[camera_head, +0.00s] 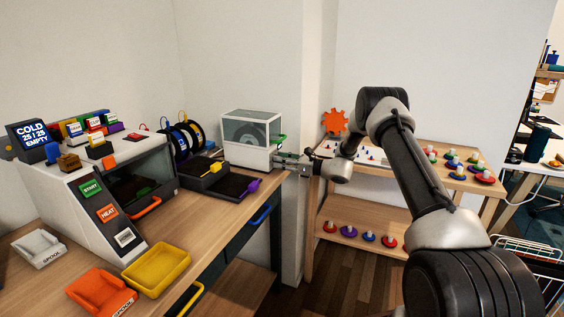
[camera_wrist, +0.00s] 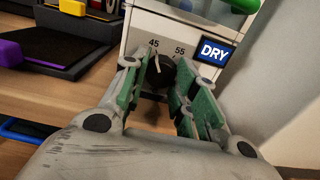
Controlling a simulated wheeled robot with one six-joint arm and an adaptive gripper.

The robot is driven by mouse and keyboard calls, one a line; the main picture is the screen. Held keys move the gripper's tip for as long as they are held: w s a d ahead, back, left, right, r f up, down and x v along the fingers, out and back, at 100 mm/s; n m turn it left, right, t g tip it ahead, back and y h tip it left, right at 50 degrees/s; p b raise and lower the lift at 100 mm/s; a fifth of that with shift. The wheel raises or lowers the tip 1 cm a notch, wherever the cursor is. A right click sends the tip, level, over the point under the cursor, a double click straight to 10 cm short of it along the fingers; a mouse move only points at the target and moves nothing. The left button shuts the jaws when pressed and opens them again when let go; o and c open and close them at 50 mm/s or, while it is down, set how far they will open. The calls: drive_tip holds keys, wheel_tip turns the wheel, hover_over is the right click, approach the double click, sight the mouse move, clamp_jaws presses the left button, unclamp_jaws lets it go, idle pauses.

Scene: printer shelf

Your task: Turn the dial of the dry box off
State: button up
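The dry box (camera_head: 247,152) is a white box with a clear-sided top at the far end of the desk. In the wrist view its white front (camera_wrist: 190,28) shows a blue DRY sign and the marks 45 and 55. The dark round dial (camera_wrist: 160,74) is below these marks, its pale pointer line turned up, close to the 45. My gripper (camera_head: 284,160) is at the box's front right. In the wrist view its green-padded fingers (camera_wrist: 158,76) are apart, one on each side of the dial. Whether they touch it is unclear. The dial's lower part is partly hidden.
Black trays with yellow and purple handles (camera_head: 229,184) lie left of the box's front. A white printer (camera_head: 75,200) stands at the left. A white wall column (camera_head: 299,230) is close by my gripper. A wooden shelf (camera_head: 318,225) with coloured knobbed pieces stands to the right.

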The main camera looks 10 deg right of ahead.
drive_tip(key=shift+c, duration=1.2)
drive_tip(key=n, duration=0.5)
drive_tip(key=shift+n, duration=0.3)
drive_tip(key=n, duration=0.6)
drive_tip(key=shift+d, duration=0.1)
drive_tip(key=shift+n, duration=0.3)
drive_tip(key=o, duration=1)
drive_tip(key=shift+o, duration=0.2)
